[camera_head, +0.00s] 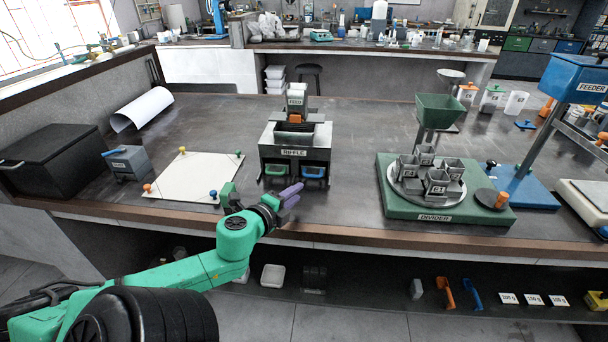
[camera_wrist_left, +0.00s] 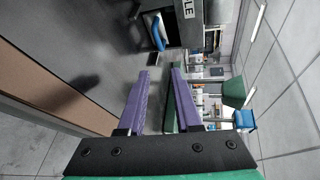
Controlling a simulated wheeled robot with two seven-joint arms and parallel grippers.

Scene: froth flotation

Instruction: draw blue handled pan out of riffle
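The riffle (camera_head: 294,141) is a grey box-shaped splitter standing on the bench, with two pans side by side in its lower front. The blue handled pan (camera_head: 312,172) sits in the right-hand opening. The green handled pan (camera_head: 277,168) sits in the left-hand one. My left gripper (camera_head: 291,193) has purple fingers and is in front of the riffle, a little nearer the bench edge than the blue handle. In the left wrist view my left gripper (camera_wrist_left: 163,70) is open and empty, with the blue handle (camera_wrist_left: 158,32) ahead of its fingertips and apart from them. My right gripper is out of view.
A white sheet (camera_head: 190,176) with coloured corner weights lies left of the riffle, beside a small grey box (camera_head: 128,162) with a blue part. The green divider (camera_head: 440,212) with several cups stands to the right. The bench between riffle and divider is clear.

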